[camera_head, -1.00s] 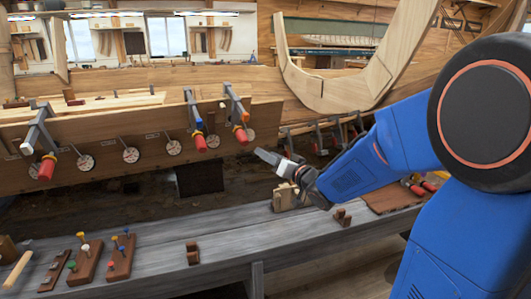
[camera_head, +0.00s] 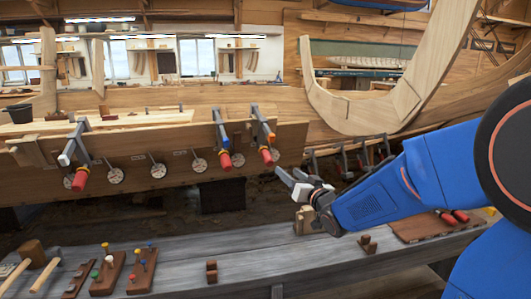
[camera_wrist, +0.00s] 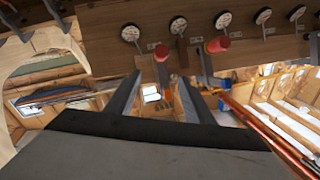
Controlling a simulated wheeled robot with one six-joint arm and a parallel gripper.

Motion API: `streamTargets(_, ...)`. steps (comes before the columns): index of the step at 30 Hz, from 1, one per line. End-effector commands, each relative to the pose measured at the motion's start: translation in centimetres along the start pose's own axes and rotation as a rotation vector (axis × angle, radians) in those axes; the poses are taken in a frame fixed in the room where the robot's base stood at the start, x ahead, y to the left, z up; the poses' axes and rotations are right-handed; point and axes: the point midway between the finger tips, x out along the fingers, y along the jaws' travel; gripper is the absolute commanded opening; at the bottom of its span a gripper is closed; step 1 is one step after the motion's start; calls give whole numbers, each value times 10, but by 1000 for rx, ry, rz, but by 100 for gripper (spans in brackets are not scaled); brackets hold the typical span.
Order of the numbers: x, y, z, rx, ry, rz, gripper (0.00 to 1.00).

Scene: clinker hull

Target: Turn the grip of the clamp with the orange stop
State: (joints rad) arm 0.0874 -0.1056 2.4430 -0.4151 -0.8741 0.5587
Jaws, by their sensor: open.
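The clamp with the orange stop (camera_head: 270,135) is the rightmost of three on the wooden plank. Its grey bar slants down to a red grip (camera_head: 269,156). My gripper (camera_head: 289,181) is open and empty, below and right of that grip in the head view, apart from it. The wrist view is upside down.
A clamp with a blue stop (camera_head: 225,143) hangs just left of the orange one, and a third clamp (camera_head: 75,150) is far left. Round dials (camera_head: 199,165) line the plank. A grey bench (camera_head: 230,255) below carries blocks and pegs.

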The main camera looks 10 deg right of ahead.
Motion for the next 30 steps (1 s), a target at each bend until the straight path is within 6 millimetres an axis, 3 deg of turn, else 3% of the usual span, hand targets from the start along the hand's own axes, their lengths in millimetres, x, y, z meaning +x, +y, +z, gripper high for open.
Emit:
streamTargets(15,-2,-36,11,-471,-39,183,48)
streamTargets(23,0,-37,15,-525,-62,202,48)
streamTargets(30,28,-30,16,-526,-63,202,48)
